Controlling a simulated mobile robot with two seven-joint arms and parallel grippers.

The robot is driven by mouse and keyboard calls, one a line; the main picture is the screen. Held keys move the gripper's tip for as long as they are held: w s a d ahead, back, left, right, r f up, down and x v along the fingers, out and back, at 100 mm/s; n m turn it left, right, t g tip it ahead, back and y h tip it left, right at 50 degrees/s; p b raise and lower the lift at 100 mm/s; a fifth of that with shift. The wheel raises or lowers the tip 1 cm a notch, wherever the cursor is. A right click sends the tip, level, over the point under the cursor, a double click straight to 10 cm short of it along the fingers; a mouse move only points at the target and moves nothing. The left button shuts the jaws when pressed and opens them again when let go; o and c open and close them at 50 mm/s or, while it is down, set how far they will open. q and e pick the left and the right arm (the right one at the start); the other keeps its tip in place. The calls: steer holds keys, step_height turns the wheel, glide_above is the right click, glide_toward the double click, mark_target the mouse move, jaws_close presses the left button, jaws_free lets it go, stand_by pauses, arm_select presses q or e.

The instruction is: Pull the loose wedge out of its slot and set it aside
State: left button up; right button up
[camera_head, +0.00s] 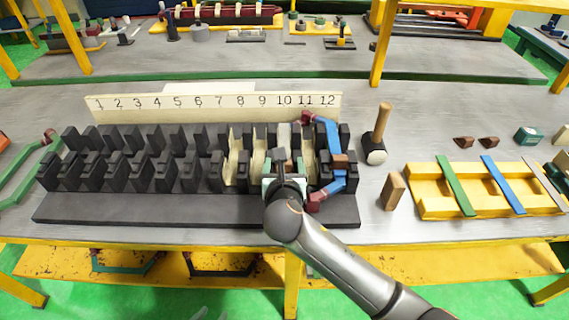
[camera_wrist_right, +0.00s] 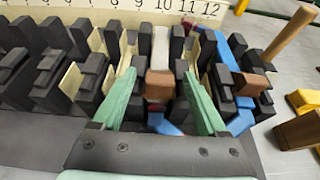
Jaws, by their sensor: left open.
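The stator block (camera_head: 130,205) is a long black slotted part along the table's front, with a number board (camera_head: 215,102) behind it. A brown wedge (camera_wrist_right: 160,85) sits in the slot near number 10. My right gripper (camera_head: 284,180), with green fingers (camera_wrist_right: 158,90), is open. Its fingers are on either side of this wedge, with gaps on both sides. In the head view the gripper hides this wedge. Another brown wedge (camera_head: 340,161) lies over the blue coil (camera_head: 331,135) near slot 12. My left gripper (camera_head: 211,314) shows only as faint tips at the bottom edge.
A mallet (camera_head: 378,140) and a brown block (camera_head: 393,190) stand right of the stator. A yellow rack (camera_head: 440,175) with coloured strips is farther right. Two small brown pieces (camera_head: 476,141) lie behind it. A green coil (camera_head: 25,175) lies at the far left.

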jaws_close()
stand_by(0.4)
arm_select(q)
steer(key=shift+s, duration=0.1)
